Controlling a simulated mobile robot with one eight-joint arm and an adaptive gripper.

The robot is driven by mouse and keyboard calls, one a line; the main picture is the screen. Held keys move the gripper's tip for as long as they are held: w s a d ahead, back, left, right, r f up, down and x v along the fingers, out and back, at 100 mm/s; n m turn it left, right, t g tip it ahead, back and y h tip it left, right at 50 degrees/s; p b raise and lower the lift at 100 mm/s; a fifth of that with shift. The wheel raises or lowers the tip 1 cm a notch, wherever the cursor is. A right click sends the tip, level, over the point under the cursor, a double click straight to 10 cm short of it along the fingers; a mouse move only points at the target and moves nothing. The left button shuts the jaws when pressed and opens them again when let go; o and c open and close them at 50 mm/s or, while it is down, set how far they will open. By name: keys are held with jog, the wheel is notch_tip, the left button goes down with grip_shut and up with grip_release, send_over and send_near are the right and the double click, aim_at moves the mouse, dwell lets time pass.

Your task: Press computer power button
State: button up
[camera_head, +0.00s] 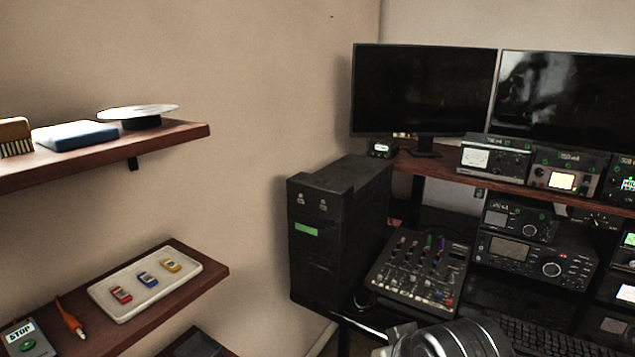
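The computer (311,266) is a black tower standing on the left end of the desk. Its front face turns toward me and to the left. Two small pale round details (312,201) sit near the top of that face, and a green label (308,230) lies below them. I cannot tell which detail is the power button. At the bottom edge, a silver and grey part of my arm (450,340) shows in front of the desk, to the right of and below the tower. My gripper's fingertips cannot be made out.
An audio mixer (418,272) sits right of the tower. Two dark monitors (423,92) stand on a raised shelf above radio units (535,256). A keyboard (550,335) lies at lower right. On the left, wall shelves (195,135) hold small items and project toward the tower.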

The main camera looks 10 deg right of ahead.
jog(key=shift+s+d, duration=0.1)
jog(key=shift+s, duration=0.05)
grip_shut()
dwell(1.2)
